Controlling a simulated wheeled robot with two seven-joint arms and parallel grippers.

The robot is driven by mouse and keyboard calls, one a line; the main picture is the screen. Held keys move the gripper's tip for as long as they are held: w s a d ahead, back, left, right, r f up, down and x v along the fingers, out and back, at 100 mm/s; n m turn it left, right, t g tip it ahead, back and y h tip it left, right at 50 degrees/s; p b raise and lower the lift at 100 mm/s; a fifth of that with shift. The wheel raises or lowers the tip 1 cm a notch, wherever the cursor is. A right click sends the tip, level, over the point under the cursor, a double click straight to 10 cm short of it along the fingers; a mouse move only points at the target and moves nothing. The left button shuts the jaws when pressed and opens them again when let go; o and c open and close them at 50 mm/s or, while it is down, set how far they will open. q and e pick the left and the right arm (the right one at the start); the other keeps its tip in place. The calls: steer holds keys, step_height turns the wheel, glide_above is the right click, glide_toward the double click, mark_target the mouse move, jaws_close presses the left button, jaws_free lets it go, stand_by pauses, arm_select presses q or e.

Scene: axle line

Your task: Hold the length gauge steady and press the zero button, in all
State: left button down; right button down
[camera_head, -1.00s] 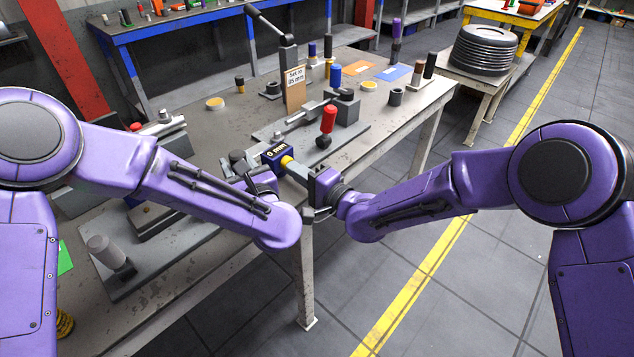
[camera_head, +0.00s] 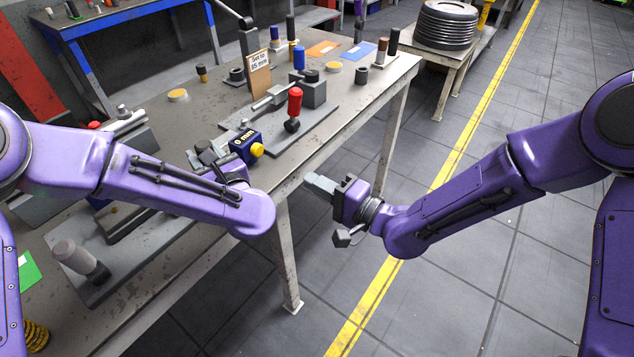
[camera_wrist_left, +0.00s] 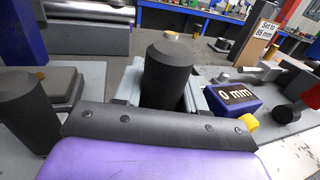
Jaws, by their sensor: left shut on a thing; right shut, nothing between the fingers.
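The length gauge (camera_head: 244,144) is a dark blue box on the bench with a display reading "0 mm". Its yellow zero button (camera_head: 257,150) is on the side facing my right gripper. In the left wrist view the gauge (camera_wrist_left: 236,98) is at right of centre. My left gripper (camera_head: 206,153) is shut at the gauge's left end, on a black upright cylinder (camera_wrist_left: 168,75) that looks like its grip. My own arm hides part of this hold. My right gripper (camera_head: 322,187) is shut and empty, off the bench edge, clearly apart from the button.
A red-knobbed lever (camera_head: 294,103) stands on a plate behind the gauge. A card (camera_head: 259,75) beyond it reads "Set to" and a mm value. A grey post (camera_head: 80,258) is at front left. The floor right of the bench (camera_head: 287,265) is free.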

stand_by(0.3)
arm_select(q)
steer(key=c, duration=0.6)
jaws_free()
steer(key=shift+o, duration=0.2)
